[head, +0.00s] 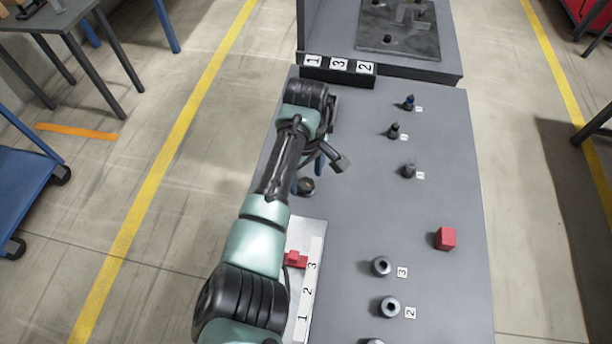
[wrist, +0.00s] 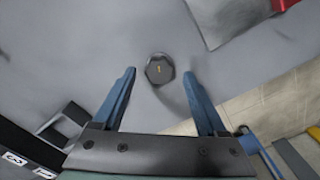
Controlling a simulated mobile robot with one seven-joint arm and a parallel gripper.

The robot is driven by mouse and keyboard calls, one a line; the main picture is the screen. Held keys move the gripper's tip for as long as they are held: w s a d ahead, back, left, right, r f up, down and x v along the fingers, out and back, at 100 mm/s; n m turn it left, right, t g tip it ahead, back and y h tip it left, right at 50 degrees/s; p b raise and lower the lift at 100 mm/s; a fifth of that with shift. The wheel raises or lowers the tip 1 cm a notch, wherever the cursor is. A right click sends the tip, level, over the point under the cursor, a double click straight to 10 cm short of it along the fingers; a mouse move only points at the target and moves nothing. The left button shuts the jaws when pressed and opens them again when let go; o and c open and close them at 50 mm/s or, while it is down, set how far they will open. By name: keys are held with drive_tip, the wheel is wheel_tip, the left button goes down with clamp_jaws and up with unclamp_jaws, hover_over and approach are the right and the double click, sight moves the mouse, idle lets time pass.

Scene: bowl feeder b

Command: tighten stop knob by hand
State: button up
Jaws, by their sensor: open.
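A dark round knob with a small yellow mark (wrist: 159,69) stands on the grey table top; it also shows in the head view (head: 306,186), just below my wrist in the picture. My gripper (wrist: 160,73) is open and empty, its two blue fingers pointing toward the table. In the wrist view the knob appears between the fingertips, with clear space on both sides. How far above the knob the fingertips are, I cannot tell. In the head view my arm partly hides the gripper (head: 319,167).
A light plate (head: 313,240) numbered 1, 2, 3 with a red block-like part (head: 296,259) lies near my arm. Several small pegs (head: 408,171) and grey round parts (head: 381,265) stand on the right side. A black numbered block (head: 338,70) stands at the back.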

drive_tip(key=shift+f, duration=0.75)
clamp_jaws()
